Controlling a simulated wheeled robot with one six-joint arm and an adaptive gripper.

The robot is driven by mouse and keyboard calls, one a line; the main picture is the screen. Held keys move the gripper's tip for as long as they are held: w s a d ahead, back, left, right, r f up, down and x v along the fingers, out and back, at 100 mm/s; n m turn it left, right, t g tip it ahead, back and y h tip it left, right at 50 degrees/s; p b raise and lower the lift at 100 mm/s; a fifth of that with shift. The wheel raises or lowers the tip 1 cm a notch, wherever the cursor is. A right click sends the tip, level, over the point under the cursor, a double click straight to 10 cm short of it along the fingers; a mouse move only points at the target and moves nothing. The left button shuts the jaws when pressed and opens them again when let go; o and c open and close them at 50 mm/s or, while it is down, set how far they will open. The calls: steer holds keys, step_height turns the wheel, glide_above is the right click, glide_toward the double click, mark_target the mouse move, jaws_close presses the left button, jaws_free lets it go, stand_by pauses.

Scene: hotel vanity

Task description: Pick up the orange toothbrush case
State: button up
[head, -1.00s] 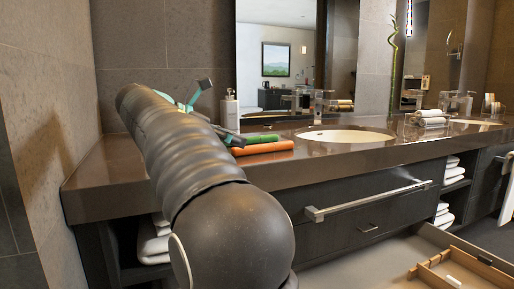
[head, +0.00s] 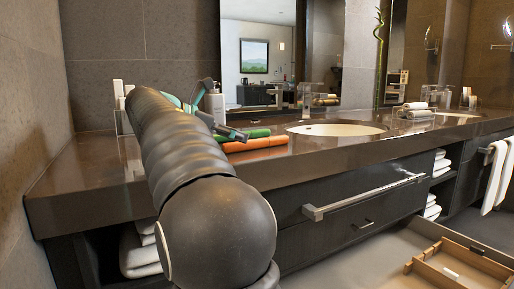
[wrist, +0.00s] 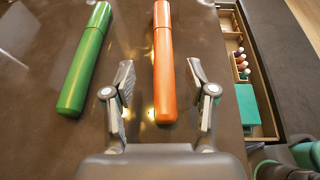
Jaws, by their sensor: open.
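The orange toothbrush case (wrist: 164,70) is a long capped tube lying on the dark counter. In the wrist view its near end lies between the two open fingers of my gripper (wrist: 161,88), with a gap on each side. In the head view the orange case (head: 262,143) lies near the counter's front edge, and my arm covers its left part. My gripper (head: 226,133) shows beside its left end there, partly hidden by my arm. The green case (wrist: 86,58) lies to the left of the orange one in the wrist view, outside the fingers.
An open drawer with a wooden organizer (head: 462,268) juts out below the counter; it also shows in the wrist view (wrist: 262,100). A soap dispenser (head: 215,106) stands behind the cases. The sink (head: 336,129) and faucet (head: 306,100) are to the right.

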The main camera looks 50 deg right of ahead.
mark_target(250, 140)
steer(key=shift+s+b+x, duration=0.2)
steer(key=shift+b+x, duration=0.6)
steer(key=shift+x, duration=2)
steer(key=shift+a, duration=0.15)
jaws_close()
